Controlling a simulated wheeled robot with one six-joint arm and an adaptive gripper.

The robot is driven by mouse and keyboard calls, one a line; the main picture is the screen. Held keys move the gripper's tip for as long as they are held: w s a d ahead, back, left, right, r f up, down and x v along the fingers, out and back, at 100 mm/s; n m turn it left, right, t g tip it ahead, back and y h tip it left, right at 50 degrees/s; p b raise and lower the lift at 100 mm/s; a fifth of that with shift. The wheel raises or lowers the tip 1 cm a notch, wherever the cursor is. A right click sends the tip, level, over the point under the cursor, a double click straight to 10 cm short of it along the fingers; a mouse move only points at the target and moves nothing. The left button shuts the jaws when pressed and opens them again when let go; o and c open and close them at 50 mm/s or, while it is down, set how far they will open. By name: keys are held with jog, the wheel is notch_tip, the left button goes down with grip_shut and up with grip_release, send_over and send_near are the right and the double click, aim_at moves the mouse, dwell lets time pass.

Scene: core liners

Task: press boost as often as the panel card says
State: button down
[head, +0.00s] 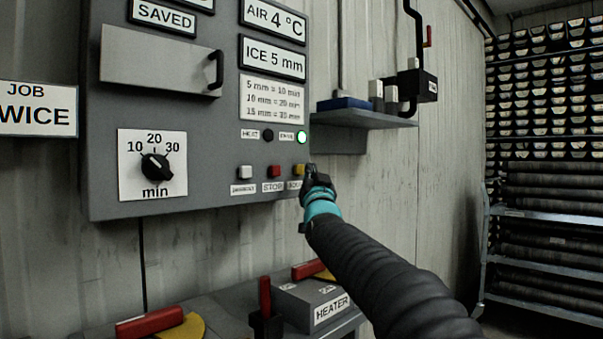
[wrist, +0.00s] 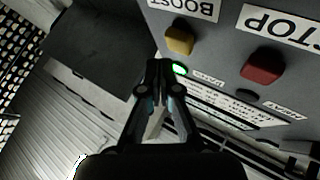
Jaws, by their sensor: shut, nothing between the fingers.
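The yellow boost button (head: 298,170) sits at the lower right of the grey panel (head: 215,150), beside the red stop button (head: 275,171) and a white button (head: 245,172). In the wrist view, the yellow button (wrist: 180,39) shows under its BOOST label (wrist: 188,7). My gripper (head: 311,172) is shut and empty, close to the boost button; contact cannot be told. Its fingertips (wrist: 160,66) lie just below the yellow button in the wrist view. A white card (head: 38,109) left of the panel reads "JOB" and "WICE", cut by the picture edge. A lamp (head: 301,137) glows green.
A dial (head: 155,167) marked 10, 20, 30 min is on the panel. Cards (head: 272,59) read "ICE 5 mm" and "AIR 4 °C". A shelf (head: 365,119) juts out to the right. Below are red-handled parts (head: 150,321) and a HEATER box (head: 312,301).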

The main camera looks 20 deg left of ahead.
jog(key=shift+s+d+b, duration=0.3)
jog(key=shift+d+b, duration=0.4)
jog(key=shift+d, duration=0.05)
jog(key=shift+s+d+b, duration=0.3)
jog(key=shift+d+b, duration=0.4)
jog(key=shift+d, duration=0.05)
jog(key=shift+s+d+b, duration=0.3)
jog(key=shift+d+b, duration=0.4)
jog(key=shift+d, duration=0.05)
jog(key=s+d+f+m+g+h+p, duration=0.1)
jog(key=s+d+f+g+h, duration=0.4)
jog(key=d+f, duration=0.65)
jog(key=s+d+f+g+h+p, duration=0.1)
jog(key=s+d+f+g+h, duration=0.15)
jog(key=s+d+f, duration=0.9)
jog(key=s+d+f+m+g+h, duration=0.1)
jog(key=s+d+f+g+h, duration=0.1)
jog(key=s+d+f, duration=0.7)
jog(key=s+d+f+m+g+h, duration=0.1)
jog(key=s+d+f+g+h, duration=0.1)
jog(key=s+d+f+g, duration=0.3)
jog(key=s+d+f, duration=0.4)
jog(key=s+f, duration=0.2)
jog(key=s, duration=0.3)
jog(key=shift+d+f+p, duration=0.2)
jog(key=shift+d+p, duration=0.05)
jog(key=shift+p, duration=0.1)
